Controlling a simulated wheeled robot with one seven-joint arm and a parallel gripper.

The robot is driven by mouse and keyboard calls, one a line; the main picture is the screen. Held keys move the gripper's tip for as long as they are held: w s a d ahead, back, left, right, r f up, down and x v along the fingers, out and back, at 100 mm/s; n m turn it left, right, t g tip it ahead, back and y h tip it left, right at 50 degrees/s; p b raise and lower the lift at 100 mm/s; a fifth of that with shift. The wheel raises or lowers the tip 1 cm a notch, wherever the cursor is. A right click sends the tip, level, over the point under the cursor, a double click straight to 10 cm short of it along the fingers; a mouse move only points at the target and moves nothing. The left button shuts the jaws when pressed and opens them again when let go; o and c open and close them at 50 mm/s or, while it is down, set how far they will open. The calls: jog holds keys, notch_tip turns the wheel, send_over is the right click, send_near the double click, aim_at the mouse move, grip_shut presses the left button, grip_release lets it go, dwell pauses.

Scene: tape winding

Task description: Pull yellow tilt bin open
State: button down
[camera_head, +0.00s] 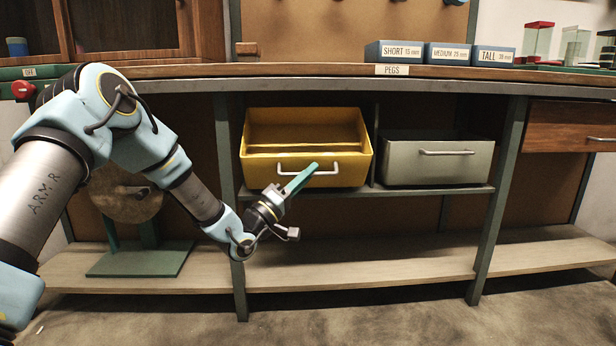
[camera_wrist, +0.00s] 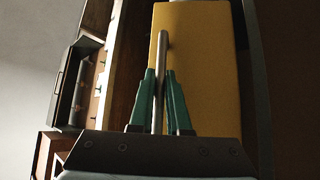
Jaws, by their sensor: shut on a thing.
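The yellow tilt bin (camera_head: 265,168) sits under the workbench, in the left slot of the shelf. Its front leans outward, so its open top and inside show. A pale bar handle (camera_head: 326,172) runs across its front. My gripper (camera_head: 313,168) is at the handle's middle, with teal fingers. In the wrist view my gripper (camera_wrist: 161,75) has one finger on each side of the metal handle (camera_wrist: 162,45), shut on it. The yellow front (camera_wrist: 205,60) fills the area behind the handle. The finger contact is partly hidden in the head view.
A grey bin (camera_head: 400,172) with a handle stands right of the yellow one. A green shelf post (camera_head: 226,150) is close to my wrist at left. Boxes of pegs (camera_head: 400,52) stand on the bench top.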

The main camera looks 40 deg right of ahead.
jog(key=shift+a+f+m, duration=0.1)
jog(key=shift+f+m, duration=0.05)
jog(key=shift+m, duration=0.15)
dwell(0.4)
jog(key=c, duration=0.9)
grip_release()
jog(key=p+v, duration=0.3)
jog(key=v, duration=0.7)
jog(key=shift+a+f, duration=0.25)
jog(key=shift+a, duration=0.05)
jog(key=shift+w, duration=0.1)
